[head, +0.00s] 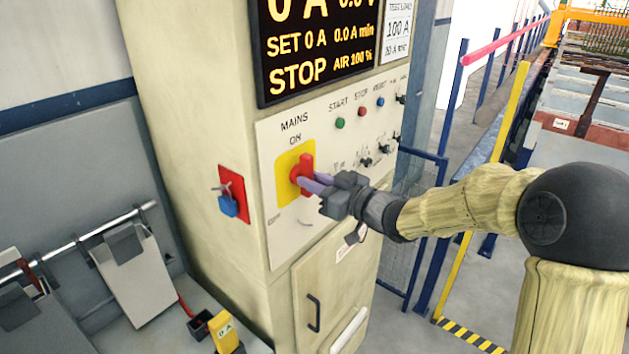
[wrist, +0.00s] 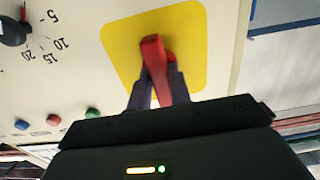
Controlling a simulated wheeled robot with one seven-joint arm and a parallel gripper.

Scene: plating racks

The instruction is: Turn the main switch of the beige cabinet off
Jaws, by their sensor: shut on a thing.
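The beige cabinet (head: 185,100) stands at the centre of the head view. Its main switch is a red handle (head: 306,163) on a yellow plate (head: 285,188), below the words MAINS and ON. The handle looks roughly upright, towards the ON mark. My gripper (head: 312,183) reaches it from the right, its purple-grey fingers shut on the handle. In the wrist view the red handle (wrist: 154,62) stands between the two fingers (wrist: 158,88), in front of the yellow plate (wrist: 118,38). The fingers hide part of the handle and the plate's lower right.
The display (head: 315,45) reads STOP and SET 0 A. Small buttons and knobs (head: 362,111) sit right of the switch. A red plate with a blue padlock (head: 228,205) is on the cabinet's left side. A blue railing (head: 425,215) stands behind my arm.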

